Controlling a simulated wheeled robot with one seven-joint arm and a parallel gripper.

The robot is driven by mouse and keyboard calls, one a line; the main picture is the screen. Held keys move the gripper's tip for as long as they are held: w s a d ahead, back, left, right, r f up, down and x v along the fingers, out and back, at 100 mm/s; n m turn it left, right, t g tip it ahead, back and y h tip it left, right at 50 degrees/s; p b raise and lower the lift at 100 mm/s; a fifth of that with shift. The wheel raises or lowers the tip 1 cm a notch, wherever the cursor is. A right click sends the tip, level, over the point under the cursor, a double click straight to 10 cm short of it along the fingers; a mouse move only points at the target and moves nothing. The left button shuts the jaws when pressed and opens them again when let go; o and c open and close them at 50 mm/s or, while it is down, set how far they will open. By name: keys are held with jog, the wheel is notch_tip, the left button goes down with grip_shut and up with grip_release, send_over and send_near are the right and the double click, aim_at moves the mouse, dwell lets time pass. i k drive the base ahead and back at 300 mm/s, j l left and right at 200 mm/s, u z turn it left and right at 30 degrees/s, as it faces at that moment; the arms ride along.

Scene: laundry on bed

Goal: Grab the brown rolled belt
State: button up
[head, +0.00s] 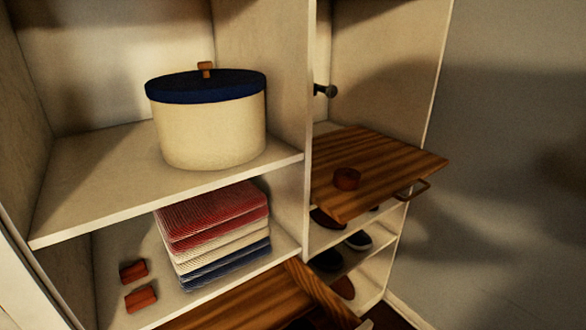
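My gripper is not in view.
Left of the upright divider (309,110), a cream round box (210,135) with a blue lid stands on the upper shelf. Folded red, cream and blue cloths (215,235) and two small red-brown blocks (141,298) lie below. Shoes (358,240) sit under the board.

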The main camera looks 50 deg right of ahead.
aim_at(344, 178)
jog(key=j+z, duration=0.1)
jog(key=z, duration=0.25)
jog(key=j+z, duration=0.1)
jog(key=z, duration=0.2)
jog(key=j+z, duration=0.1)
jog(key=z, duration=0.25)
